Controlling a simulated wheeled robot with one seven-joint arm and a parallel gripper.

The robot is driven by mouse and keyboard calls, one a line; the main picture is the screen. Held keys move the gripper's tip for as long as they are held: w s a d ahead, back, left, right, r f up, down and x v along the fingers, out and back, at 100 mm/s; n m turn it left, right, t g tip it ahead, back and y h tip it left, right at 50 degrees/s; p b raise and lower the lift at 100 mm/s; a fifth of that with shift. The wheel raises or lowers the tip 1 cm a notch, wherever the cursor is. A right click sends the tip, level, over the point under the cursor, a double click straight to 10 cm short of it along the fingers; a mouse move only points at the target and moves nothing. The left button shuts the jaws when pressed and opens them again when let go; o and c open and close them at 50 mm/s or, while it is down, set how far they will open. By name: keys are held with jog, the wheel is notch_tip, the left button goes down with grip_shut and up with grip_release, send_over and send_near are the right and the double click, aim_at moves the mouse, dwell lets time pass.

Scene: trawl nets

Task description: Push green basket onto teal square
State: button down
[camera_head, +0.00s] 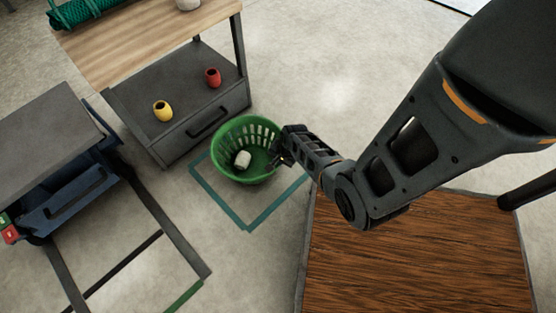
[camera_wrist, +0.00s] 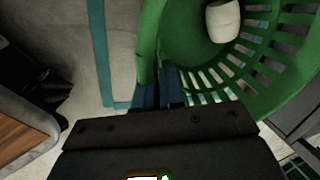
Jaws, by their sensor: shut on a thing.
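The green basket (camera_head: 222,141) is round with slotted walls and stands on the floor in the head view. A white object (camera_head: 242,159) lies inside it. The teal square (camera_head: 247,227) is an outline on the floor. The basket overlaps its far part, and the near corner of the outline is bare. My gripper (camera_head: 279,153) is at the basket's right side. In the wrist view my gripper (camera_wrist: 160,88) is shut on the wall of the basket (camera_wrist: 289,75), with the white object (camera_wrist: 223,20) inside. A teal strip (camera_wrist: 98,50) shows left of the basket.
A workbench (camera_head: 150,35) stands behind the basket, with a yellow pot (camera_head: 162,110) and a red pot (camera_head: 212,77) on its lower shelf. A blue-grey cart (camera_head: 55,160) is at left. A brown wooden surface (camera_head: 420,250) is at lower right. Floor in front of the square is clear.

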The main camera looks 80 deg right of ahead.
jog(key=c, duration=1.2)
grip_release()
jog(key=shift+o, duration=0.2)
jog(key=p+v, duration=0.4)
jog(key=v, duration=0.3)
jog(key=shift+r, duration=0.4)
jog(key=shift+s, duration=0.15)
